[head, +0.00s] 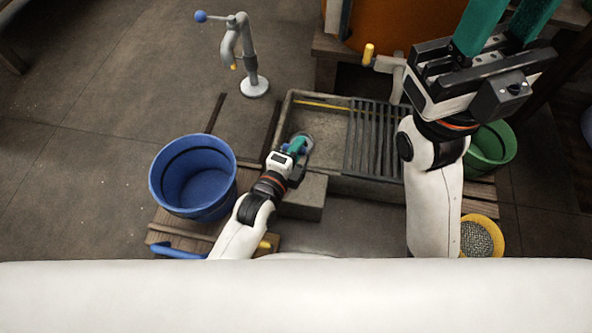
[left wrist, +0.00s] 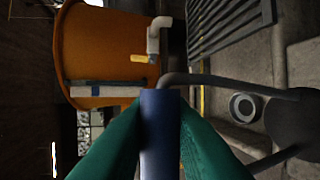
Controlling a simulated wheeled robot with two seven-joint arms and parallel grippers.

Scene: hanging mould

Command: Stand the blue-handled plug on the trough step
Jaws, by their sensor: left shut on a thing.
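My left gripper (head: 296,149) is shut on the blue handle of the plug, above the near left part of the stone trough (head: 338,184). In the left wrist view the blue handle (left wrist: 160,135) stands between the teal fingers. A dark bent bar runs from it to the dark round plug body (left wrist: 295,122), partly cut off at the right edge. The grey trough step (head: 306,197) is a block at the trough's near side, below and right of my left gripper. My right gripper (head: 506,22) is raised at the upper right, its teal fingers apart and their tips out of frame.
A blue bucket (head: 164,182) stands left of the trough. A slatted rack (head: 375,135) covers the trough's right part. A grey ring (left wrist: 243,107) lies on the trough floor. A green bucket (head: 499,150) and a yellow-rimmed sieve (head: 481,237) are right. A standpipe (head: 250,65) stands behind.

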